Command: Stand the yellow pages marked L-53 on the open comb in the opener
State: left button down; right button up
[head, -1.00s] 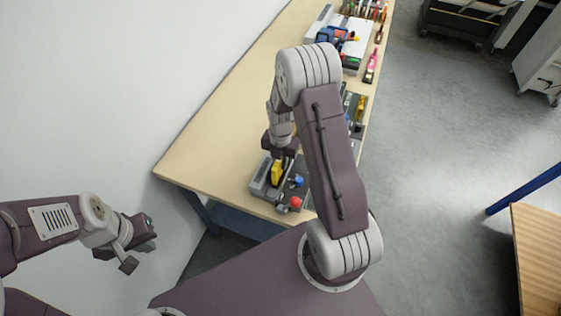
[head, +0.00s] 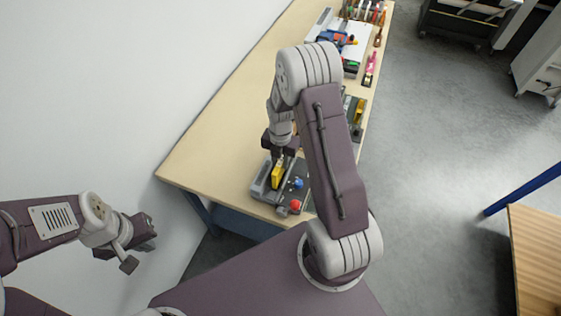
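The yellow pages (head: 278,175) stand upright as a small yellow block on the grey opener (head: 262,186) at the near end of the bench. I cannot read a mark on them, and the comb is too small to make out. My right gripper (head: 279,157) points down at the top of the yellow pages. Its fingertips are at or just above their upper edge; whether they grip is too small to tell. My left gripper (head: 151,232) is off the bench to the left, away from everything, and its jaw opening is unclear.
The opener carries a red knob (head: 295,205) and a blue knob (head: 297,183). Farther along the bench (head: 220,120), partly behind my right arm, is another device with a yellow piece (head: 360,106). Tools and a white tray (head: 353,57) are at the far end. The bench's left side is clear.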

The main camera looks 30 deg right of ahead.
notch_tip(320, 180, up, 8)
jog(key=p, duration=0.6)
jog(key=shift+f, duration=0.1)
dwell(0.3)
